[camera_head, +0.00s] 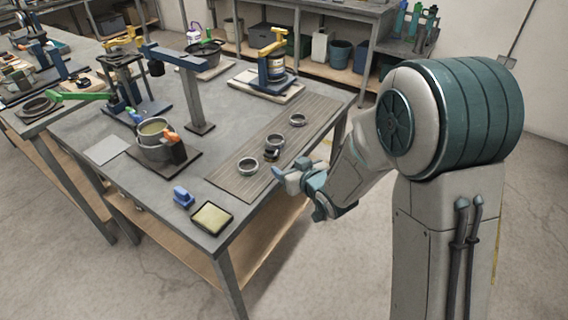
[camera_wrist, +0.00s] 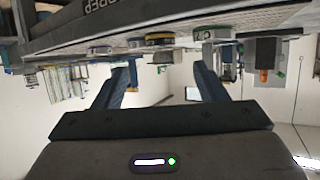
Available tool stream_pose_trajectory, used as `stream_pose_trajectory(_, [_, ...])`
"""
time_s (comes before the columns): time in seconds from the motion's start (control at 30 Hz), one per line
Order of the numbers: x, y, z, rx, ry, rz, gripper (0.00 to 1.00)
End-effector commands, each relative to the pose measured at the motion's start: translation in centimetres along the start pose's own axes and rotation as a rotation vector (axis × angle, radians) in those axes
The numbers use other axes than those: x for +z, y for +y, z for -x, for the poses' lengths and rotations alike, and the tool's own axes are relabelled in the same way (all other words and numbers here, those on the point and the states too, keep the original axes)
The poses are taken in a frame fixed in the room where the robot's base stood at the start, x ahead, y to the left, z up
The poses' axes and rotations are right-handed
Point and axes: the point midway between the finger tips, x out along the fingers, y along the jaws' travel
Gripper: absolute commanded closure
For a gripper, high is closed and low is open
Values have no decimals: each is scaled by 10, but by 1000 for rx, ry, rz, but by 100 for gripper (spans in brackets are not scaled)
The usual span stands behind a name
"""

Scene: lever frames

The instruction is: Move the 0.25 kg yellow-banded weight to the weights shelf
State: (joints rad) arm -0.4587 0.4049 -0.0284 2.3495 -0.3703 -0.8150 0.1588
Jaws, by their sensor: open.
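The yellow-banded weight (camera_wrist: 166,40) is a low round disc that shows in the upside-down wrist view, close ahead of the gap between my fingers. In the head view several small round weights, among them one near the front (camera_head: 248,167), stand on a slatted grey board (camera_head: 232,182); the bands are too small there to tell which is yellow. My gripper (camera_head: 282,175) is at the table's right edge, beside the board, and its fingers are apart and empty in the wrist view (camera_wrist: 165,66). I cannot tell which surface is the weights shelf.
A thin grey plate (camera_head: 106,149) lies at left.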

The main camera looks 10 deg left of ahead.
Motion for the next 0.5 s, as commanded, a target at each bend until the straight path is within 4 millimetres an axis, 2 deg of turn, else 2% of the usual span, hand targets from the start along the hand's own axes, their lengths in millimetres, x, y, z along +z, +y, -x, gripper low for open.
stream_pose_trajectory(0.2, [0, 0, 21, 1, 1, -1, 34])
stream_pose_trajectory(0.5, [-1, 2, 26, 6, -4, -1, 34])
